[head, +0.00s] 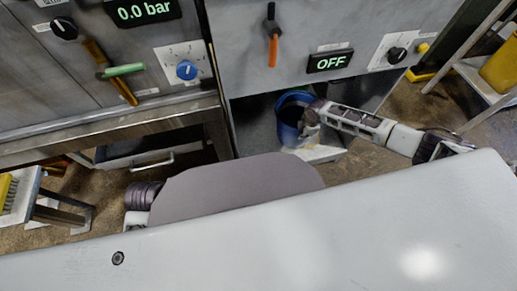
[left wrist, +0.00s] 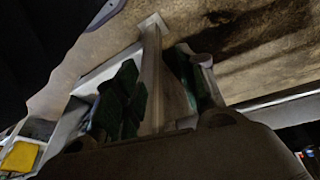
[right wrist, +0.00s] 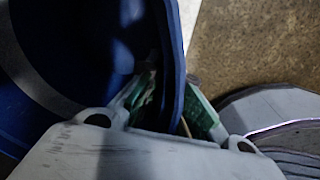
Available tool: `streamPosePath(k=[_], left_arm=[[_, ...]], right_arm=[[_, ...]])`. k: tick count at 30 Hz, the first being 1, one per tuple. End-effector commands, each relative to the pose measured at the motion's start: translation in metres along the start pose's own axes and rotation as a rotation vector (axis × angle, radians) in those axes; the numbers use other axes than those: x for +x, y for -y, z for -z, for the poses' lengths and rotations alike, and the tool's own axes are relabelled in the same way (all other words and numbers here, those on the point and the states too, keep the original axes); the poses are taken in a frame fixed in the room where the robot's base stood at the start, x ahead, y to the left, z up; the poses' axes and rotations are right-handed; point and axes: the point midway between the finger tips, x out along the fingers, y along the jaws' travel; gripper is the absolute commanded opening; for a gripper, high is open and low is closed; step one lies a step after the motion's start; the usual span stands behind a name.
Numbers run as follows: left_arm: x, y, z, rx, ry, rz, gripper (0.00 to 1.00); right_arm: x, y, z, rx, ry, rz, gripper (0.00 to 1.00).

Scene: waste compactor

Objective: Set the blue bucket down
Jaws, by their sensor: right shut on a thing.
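The blue bucket (head: 283,115) is in the open bay under the panel with the OFF display. My right gripper (head: 307,119) is at the bucket's right side, shut on its rim. In the right wrist view the blue wall (right wrist: 181,40) passes between the two green-padded fingers (right wrist: 172,100). The bucket looks tilted in that view. Whether its base touches the bay floor is hidden. My left gripper (left wrist: 158,82) is open, with its green-padded fingers apart. It is hidden in the head view.
An open drawer (head: 150,150) is at the left. A stand with a yellow bin (head: 500,68) is at the right. Brown floor (head: 400,105) shows between.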

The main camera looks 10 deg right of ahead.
Motion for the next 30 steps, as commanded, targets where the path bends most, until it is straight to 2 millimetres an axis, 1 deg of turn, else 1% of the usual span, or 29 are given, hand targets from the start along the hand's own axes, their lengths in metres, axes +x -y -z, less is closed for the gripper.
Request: streamPosePath(k=[4, 7, 14, 17, 24, 30], left_arm=[[0.001, 0.0, 0.003, -0.001, -0.007, 0.0, 0.4], [0.002, 0.001, 0.005, 0.0, -0.013, 0.0, 0.4], [0.003, -0.001, 0.011, -0.001, -0.046, -0.009, 0.4], [0.01, -0.002, 0.011, -0.004, -0.061, -0.018, 0.4], [0.039, -0.004, -0.004, -0.009, -0.064, -0.037, 0.4], [0.055, -0.008, -0.005, -0.018, -0.097, -0.056, 0.4]], right_arm=[[-0.001, -0.001, 0.005, -0.002, -0.001, -0.002, 0.0], [0.0, 0.0, 0.013, -0.003, -0.002, -0.003, 0.0], [0.0, 0.003, 0.046, -0.004, -0.004, -0.003, 0.0], [-0.001, 0.005, 0.062, -0.003, -0.004, -0.003, 0.0], [0.0, 0.009, 0.1, -0.003, -0.004, -0.003, 0.0], [-0.001, 0.013, 0.13, -0.003, -0.004, -0.003, 0.0]])
